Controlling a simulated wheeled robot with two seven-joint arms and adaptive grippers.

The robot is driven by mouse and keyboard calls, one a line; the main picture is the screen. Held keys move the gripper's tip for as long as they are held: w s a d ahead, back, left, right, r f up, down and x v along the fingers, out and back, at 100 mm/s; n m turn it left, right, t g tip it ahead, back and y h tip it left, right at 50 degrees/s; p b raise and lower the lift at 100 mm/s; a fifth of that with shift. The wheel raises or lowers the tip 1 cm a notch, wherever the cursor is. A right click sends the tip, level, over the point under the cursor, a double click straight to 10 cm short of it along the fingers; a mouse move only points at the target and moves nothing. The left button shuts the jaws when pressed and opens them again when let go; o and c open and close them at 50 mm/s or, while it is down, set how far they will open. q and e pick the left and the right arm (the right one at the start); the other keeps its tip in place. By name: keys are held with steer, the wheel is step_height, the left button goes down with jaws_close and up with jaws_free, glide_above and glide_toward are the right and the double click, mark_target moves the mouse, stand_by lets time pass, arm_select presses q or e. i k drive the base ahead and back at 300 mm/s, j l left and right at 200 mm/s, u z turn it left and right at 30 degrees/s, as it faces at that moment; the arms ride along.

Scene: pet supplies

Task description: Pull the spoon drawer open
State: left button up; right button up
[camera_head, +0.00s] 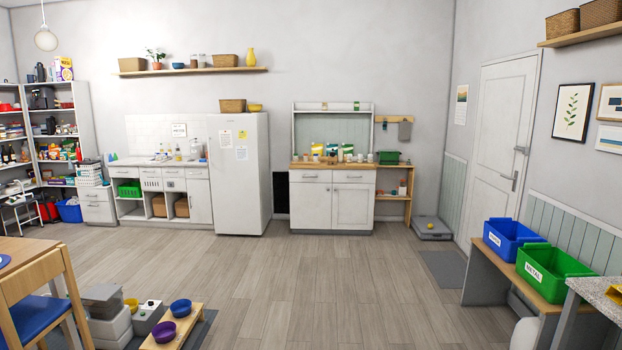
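Neither of my grippers is in view. A white cabinet (333,203) with a wooden top stands against the back wall, far across the room. It has a left drawer (311,177) and a right drawer (353,177) above two doors, all of which look shut. A white counter (160,170) at the back left also has several small drawer fronts, which look shut. No spoon label is readable, so I cannot tell which drawer is the spoon drawer.
The wooden floor (300,275) between me and the cabinet is clear. A bench with purple and blue bowls (163,331) stands at the front left, near a wooden chair (45,300). Blue (508,242) and green (545,275) bins stand at the right. A white fridge (238,175) adjoins the counter.

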mark_target(297, 175)
steer(key=i+u, duration=0.2)
steer(key=i, duration=8.4)
steer(key=l, duration=0.1)
